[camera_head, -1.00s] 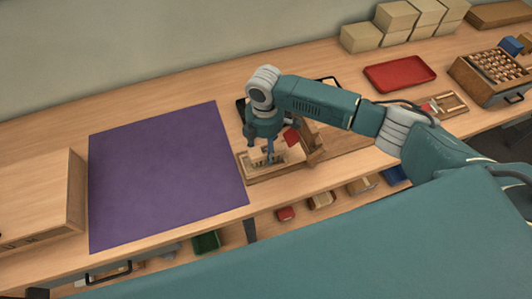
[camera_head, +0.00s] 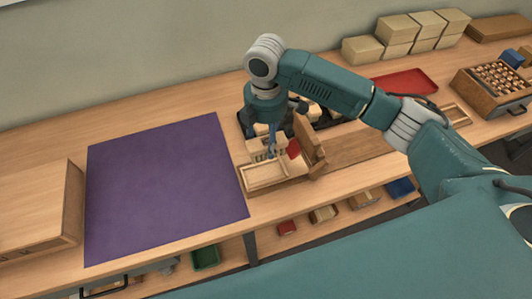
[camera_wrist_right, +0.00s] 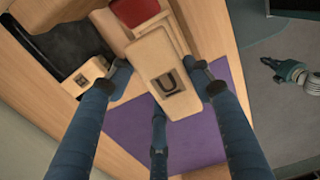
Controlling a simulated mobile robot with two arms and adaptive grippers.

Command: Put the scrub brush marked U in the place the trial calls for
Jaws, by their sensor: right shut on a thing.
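The scrub brush marked U (camera_wrist_right: 184,98) is a pale wooden block with a dark U plate, shown in the right wrist view. My right gripper (camera_wrist_right: 162,85) is shut on it, with fingers on both sides. In the head view my right gripper (camera_head: 272,152) points down and holds the pale block (camera_head: 258,144) just above a shallow wooden tray (camera_head: 246,186). The tray's front recess looks empty. A red piece (camera_head: 293,148) is beside the gripper; a red pad also shows in the wrist view (camera_wrist_right: 138,11). My left gripper is out of view.
A purple mat (camera_head: 165,185) lies left of the tray. A black tray (camera_head: 326,116) with pale blocks is behind the gripper. A wooden box (camera_head: 40,208) stands at far left. A red tray (camera_head: 405,82), stacked boxes (camera_head: 395,38) and a bin of bristle parts (camera_head: 495,82) are right.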

